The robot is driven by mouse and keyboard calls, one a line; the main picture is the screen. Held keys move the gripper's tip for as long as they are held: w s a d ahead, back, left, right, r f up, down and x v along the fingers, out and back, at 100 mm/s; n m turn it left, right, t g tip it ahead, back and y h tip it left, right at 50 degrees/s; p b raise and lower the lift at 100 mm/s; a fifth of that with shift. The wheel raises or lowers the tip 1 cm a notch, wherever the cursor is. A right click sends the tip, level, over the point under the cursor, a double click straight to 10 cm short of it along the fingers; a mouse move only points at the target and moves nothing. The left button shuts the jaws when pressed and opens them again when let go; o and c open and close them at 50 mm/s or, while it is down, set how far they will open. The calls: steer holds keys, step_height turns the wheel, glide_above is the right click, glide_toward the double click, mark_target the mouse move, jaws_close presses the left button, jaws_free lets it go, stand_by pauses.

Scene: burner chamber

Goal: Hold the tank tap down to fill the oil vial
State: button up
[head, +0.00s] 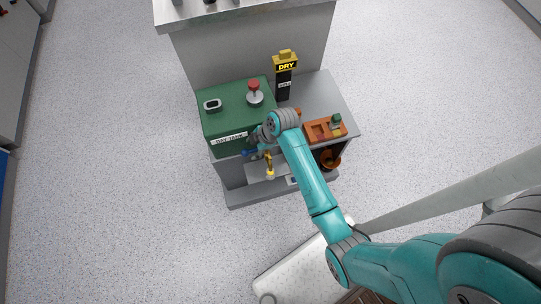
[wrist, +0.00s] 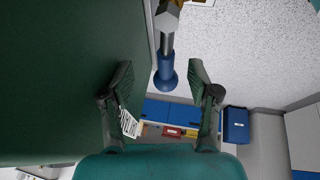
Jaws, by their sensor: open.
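The green day tank (head: 228,112) stands on the left of the bench, with its label on the front face. Its tap shows a brass body (head: 268,160) at the tank's front, and a blue-tipped handle (head: 249,152) beside it. In the wrist view the blue tip (wrist: 166,80) and its steel stem reach between my fingertips, apart from both fingers. My gripper (head: 259,137) is open and empty by the tank's front right corner; its spread fingers show in the wrist view (wrist: 161,70). A small pale yellowish piece, possibly the vial (head: 270,174), is under the tap.
A black and yellow DRY post (head: 285,77) stands behind. Floor to the left is clear.

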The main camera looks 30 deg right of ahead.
steer(key=o, duration=0.5)
steer(key=shift+v, duration=3)
steer(key=shift+w+d, duration=0.1)
